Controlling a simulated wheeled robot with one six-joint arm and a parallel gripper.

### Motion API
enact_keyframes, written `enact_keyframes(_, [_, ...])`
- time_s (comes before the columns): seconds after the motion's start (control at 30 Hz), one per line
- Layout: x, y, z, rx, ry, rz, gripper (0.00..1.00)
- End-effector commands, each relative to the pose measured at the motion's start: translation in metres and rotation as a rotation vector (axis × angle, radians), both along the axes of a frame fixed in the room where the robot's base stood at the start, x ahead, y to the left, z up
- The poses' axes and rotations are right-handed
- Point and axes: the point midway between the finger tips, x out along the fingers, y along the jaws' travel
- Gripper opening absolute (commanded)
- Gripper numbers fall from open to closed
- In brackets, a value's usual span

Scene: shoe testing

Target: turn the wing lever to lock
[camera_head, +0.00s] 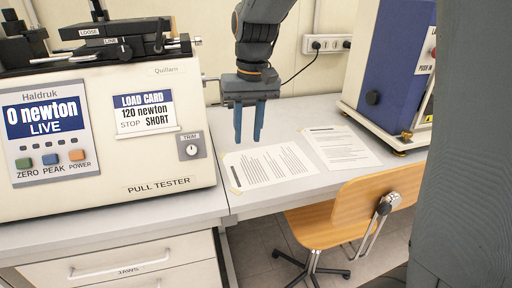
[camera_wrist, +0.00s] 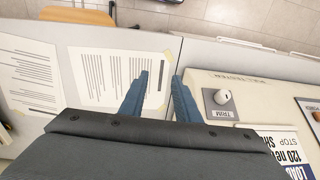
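A black clamp fixture (camera_head: 100,30) sits on top of the cream pull tester (camera_head: 150,160) at the left of the head view. It carries small labels that read LOOSE and LINE. A small dark lever-like part (camera_head: 125,49) is by the LINE label; I cannot tell for sure whether it is the wing lever, or its setting. My gripper (camera_head: 248,138) points down over the desk, right of the tester and apart from it. Its two blue fingers are parted with nothing between them. The gap also shows in the wrist view (camera_wrist: 160,77), where the clamp is out of sight.
The tester front has a display, several buttons and a TRIM knob (camera_head: 191,150). Two printed sheets lie on the desk, one (camera_head: 270,168) below my gripper. A blue and cream machine (camera_head: 390,70) stands at the back right. A wooden chair (camera_head: 340,215) is at the desk front.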

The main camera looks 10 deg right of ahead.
Motion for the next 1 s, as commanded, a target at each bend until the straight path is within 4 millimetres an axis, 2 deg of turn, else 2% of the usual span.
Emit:
enact_keyframes(0.1, [-0.008, -0.007, -0.012, -0.006, -0.002, -0.005, 0.29])
enact_keyframes(0.3, [-0.015, -0.014, -0.023, -0.011, -0.005, -0.009, 0.29])
enact_keyframes(0.67, [-0.017, -0.015, -0.025, -0.011, -0.006, -0.009, 0.29])
enact_keyframes(0.77, [-0.020, -0.017, -0.029, -0.013, -0.006, -0.011, 0.13])
enact_keyframes(0.83, [-0.030, -0.024, -0.039, -0.019, -0.009, -0.018, 0.01])
enact_keyframes(1.0, [-0.081, -0.054, -0.082, -0.041, -0.030, -0.038, 0.00])
